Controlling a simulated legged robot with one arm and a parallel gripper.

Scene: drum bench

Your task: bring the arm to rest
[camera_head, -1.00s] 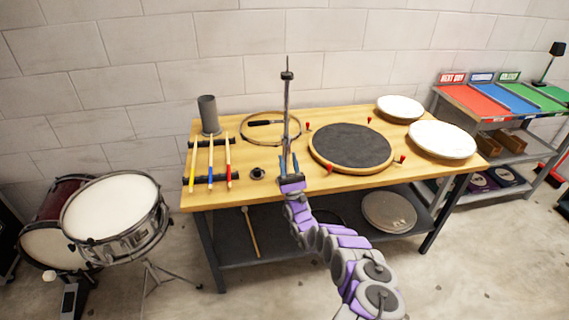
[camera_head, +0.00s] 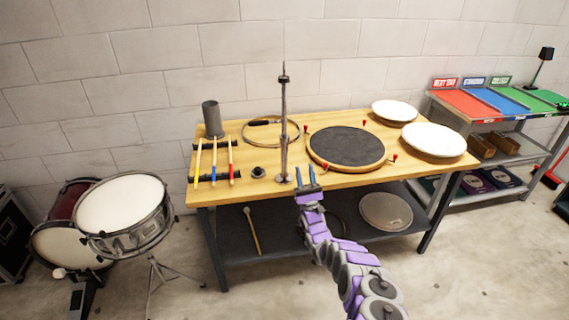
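My arm is purple and grey and reaches up from the bottom right to the front edge of the wooden bench (camera_head: 440,172). My gripper (camera_head: 308,178) has two blue fingers pointing up, with a gap between them and nothing visible in it. It is just right of the base of a thin upright metal stand (camera_head: 284,130) and apart from the stand's rod. Its height over the bench is hard to tell.
A round dark pad (camera_head: 346,147) lies right of the stand, with two white drumheads (camera_head: 434,139) beyond. Drumsticks (camera_head: 213,165), a grey cup (camera_head: 212,118) and a hoop (camera_head: 270,132) are left. A snare drum (camera_head: 120,205) stands at left. A shelf (camera_head: 500,140) is at right.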

